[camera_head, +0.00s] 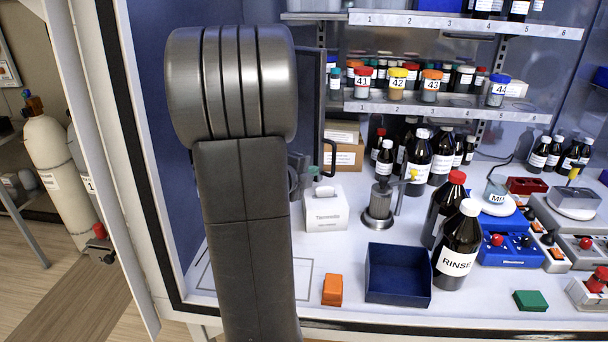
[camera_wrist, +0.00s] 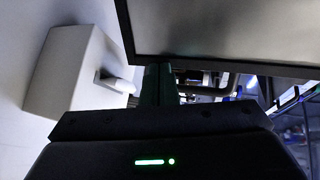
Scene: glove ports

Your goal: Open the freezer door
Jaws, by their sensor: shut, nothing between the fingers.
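A dark grey upright unit, which looks like the freezer (camera_head: 310,95), stands at the back, mostly hidden behind my arm. A dark bar handle (camera_head: 331,158) shows at its right edge. In the wrist view a large grey panel with a dark edge, probably the freezer door (camera_wrist: 225,28), fills the top. My gripper (camera_wrist: 158,78) is shut and empty, its dark fingers pointing up close below the panel's edge. I cannot tell whether they touch it. In the head view the gripper is largely hidden by my arm. How far the door stands open is unclear.
A white tissue box (camera_head: 326,210) stands close by; it is at the left in the wrist view (camera_wrist: 68,75). A metal pump dispenser (camera_head: 377,207), a blue tray (camera_head: 398,274), an orange block (camera_head: 332,290) and the RINSE bottle (camera_head: 457,250) stand to the right. Shelves (camera_head: 440,108) hold jars above.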

